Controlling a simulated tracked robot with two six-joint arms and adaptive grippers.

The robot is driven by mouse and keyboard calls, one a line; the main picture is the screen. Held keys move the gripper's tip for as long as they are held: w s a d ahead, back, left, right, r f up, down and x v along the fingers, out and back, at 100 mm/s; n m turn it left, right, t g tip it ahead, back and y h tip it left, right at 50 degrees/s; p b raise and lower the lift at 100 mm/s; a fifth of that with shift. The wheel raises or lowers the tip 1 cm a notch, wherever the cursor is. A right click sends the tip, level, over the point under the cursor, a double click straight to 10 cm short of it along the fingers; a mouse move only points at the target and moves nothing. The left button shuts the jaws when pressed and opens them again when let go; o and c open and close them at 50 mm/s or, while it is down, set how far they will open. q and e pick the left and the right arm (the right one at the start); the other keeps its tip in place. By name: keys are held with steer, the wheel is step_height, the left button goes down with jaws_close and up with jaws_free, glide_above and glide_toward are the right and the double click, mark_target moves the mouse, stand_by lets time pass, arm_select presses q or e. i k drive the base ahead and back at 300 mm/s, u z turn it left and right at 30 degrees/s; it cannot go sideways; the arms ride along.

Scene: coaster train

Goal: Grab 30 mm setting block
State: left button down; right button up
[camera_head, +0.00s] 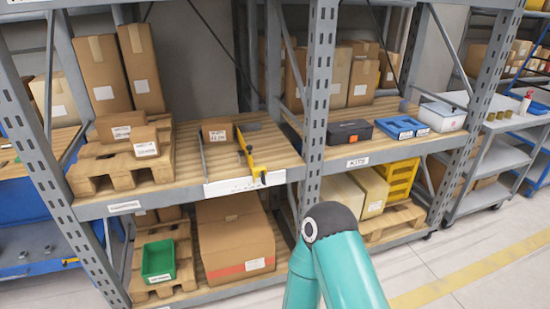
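I cannot pick out a block marked 30 mm; the labels are too small to read. Neither gripper is in view. Only a teal link of my own arm rises at the bottom centre.
A pallet (112,166) with small cartons stands left on that shelf. A grey upright (315,100) separates it from the right bay, which holds a dark case (349,132), blue tray (402,127) and white bin (441,117). A green bin (158,260) sits below. Floor at right is clear.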

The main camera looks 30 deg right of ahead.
mark_target(242, 156)
steer(key=z, duration=0.45)
steer(key=i, duration=1)
